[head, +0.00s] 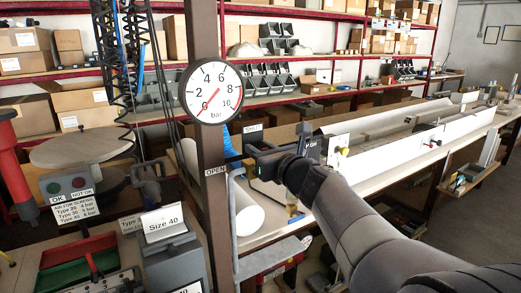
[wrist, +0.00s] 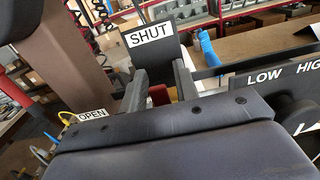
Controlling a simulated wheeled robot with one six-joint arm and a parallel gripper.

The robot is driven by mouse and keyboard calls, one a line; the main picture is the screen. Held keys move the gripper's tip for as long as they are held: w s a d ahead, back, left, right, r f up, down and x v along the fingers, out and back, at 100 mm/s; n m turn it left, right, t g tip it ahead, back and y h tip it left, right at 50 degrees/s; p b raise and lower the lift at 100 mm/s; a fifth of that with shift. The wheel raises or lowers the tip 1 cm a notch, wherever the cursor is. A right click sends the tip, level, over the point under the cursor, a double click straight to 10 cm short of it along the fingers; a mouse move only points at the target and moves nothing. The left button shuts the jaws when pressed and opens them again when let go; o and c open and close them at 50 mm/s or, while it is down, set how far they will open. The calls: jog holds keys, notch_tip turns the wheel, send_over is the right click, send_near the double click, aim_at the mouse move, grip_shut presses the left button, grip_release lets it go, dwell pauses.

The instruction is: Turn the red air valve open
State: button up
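The red air valve shows only as a small red patch (wrist: 159,94) between my fingers in the wrist view; most of it is hidden. My gripper (wrist: 160,88) has its two dark fingers apart, one on either side of the red part, and I see no clear contact. In the head view my gripper (head: 262,153) is at the right of the brown post, and the valve is hidden there. The SHUT label (wrist: 150,35) is just beyond the fingers; the OPEN label (wrist: 92,114) is at lower left. The gauge (head: 211,92) has its red needle near 0.
The brown post (head: 210,150) stands left of my gripper. A LOW/HIGH panel (wrist: 285,75) is close at right in the wrist view. A long bench (head: 400,165) with white profiles runs behind. A Size 40 block (head: 165,222) and an OK/NOT OK box (head: 68,186) are at left.

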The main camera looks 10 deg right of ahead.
aim_at(238, 156)
grip_shut()
jog(key=shift+a, duration=0.1)
dwell(0.4)
jog(key=a+n+b, duration=0.1)
jog(key=n+b, duration=0.1)
jog(key=b, duration=0.1)
jog(key=s+a+f+n+b, duration=0.1)
jog(key=n+b, duration=0.2)
jog(key=a+f+n+b, duration=0.1)
jog(key=n+b, duration=0.2)
jog(key=shift+s+a, duration=0.15)
jog(key=shift+a, duration=0.25)
jog(key=shift+s+a+f+n+b, duration=0.1)
jog(key=shift+a+f+n+b, duration=0.45)
jog(key=shift+n+b, duration=1.2)
jog(key=shift+s+a+f+n+b, duration=0.2)
jog(key=shift+f+n+b, duration=0.8)
jog(key=shift+n+b, duration=0.7)
jog(key=shift+s+a+f+n+b, duration=0.1)
jog(key=shift+a+f+n+b, duration=0.45)
jog(key=shift+n+b, duration=1.15)
jog(key=shift+d+f+b, duration=0.2)
jog(key=shift+b, duration=0.15)
jog(key=shift+o, duration=1)
grip_release()
